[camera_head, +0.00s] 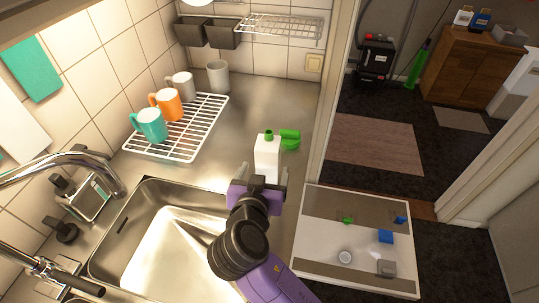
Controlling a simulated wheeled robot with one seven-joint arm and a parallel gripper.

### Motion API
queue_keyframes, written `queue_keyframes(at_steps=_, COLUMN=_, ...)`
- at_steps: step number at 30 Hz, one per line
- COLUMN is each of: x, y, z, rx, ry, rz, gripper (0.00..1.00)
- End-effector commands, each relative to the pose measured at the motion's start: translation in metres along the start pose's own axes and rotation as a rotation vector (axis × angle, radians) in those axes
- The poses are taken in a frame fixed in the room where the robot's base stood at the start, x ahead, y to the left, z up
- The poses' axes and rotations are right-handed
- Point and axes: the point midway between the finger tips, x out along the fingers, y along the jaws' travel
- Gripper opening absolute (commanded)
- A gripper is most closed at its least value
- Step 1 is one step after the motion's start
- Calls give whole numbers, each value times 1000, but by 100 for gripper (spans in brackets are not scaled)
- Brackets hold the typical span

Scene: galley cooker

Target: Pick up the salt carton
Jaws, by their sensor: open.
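A white carton with a green top (267,158), which looks like the salt carton, stands upright on the steel counter right of the sink. No label can be read on it. My gripper (264,172) is open in front of the carton, on its near side. One finger shows at the carton's lower left and one at its lower right. The carton's base is partly hidden by my gripper, and I cannot tell whether the fingers touch it.
A green item (290,145) lies just behind the carton's right side. A white wire rack (193,140) with several mugs stands at the left. The sink (160,215) and faucet (75,160) are at near left. An open drawer (350,267) with small items is at right.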

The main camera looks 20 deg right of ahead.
Motion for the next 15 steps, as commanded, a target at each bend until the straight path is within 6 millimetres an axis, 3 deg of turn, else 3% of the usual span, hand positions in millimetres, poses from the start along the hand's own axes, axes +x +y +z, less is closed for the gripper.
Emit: queue_keyframes(at_steps=15, x=62, y=1, z=2, rx=0, ry=0, rz=2, gripper=80)
